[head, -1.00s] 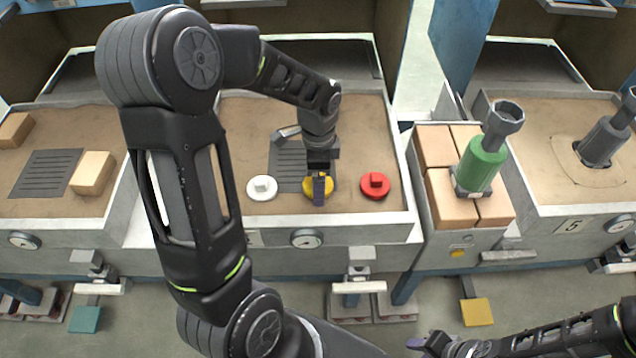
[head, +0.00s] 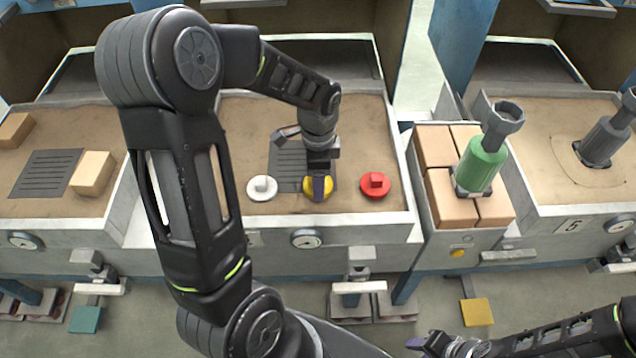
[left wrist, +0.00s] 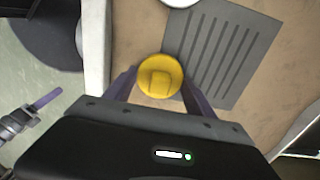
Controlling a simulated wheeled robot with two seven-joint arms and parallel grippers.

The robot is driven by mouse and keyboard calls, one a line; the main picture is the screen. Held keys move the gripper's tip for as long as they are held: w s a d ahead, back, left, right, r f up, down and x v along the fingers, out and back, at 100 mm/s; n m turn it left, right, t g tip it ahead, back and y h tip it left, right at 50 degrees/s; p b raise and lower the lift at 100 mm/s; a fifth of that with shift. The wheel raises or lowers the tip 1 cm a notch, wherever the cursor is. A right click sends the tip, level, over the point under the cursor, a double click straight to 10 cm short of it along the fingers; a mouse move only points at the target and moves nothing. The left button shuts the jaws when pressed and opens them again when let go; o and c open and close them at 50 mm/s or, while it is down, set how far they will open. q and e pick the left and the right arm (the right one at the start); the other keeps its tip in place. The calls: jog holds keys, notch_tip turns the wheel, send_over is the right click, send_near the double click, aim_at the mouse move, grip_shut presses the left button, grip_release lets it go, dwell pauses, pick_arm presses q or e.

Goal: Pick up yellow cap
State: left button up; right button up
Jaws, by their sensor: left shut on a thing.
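The yellow cap (head: 327,185) is a round disc with a raised block grip, in the middle sand tray between a white cap (head: 262,188) and a red cap (head: 375,185). In the left wrist view the yellow cap (left wrist: 160,76) sits between the fingers of my left gripper (left wrist: 158,88). My left gripper (head: 319,188) points down at the cap and is shut on it; the exact finger contact is partly hidden. The cap appears at or very near the sand. My right gripper (head: 428,342) is at the bottom right, away from the caps; its jaw opening is unclear.
A dark grooved plate (head: 289,168) lies behind the yellow cap. The tray's front wall (head: 360,230) carries a gauge (head: 306,238). To the right, a green cylinder tool (head: 481,165) stands among tan blocks (head: 447,198). Open sand lies right of the plate.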

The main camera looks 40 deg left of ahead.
pick_arm(q)
jog(key=c, duration=0.4)
jog(key=shift+c, duration=0.2)
notch_tip(320, 180, up, 10)
dwell(0.4)
dwell(0.4)
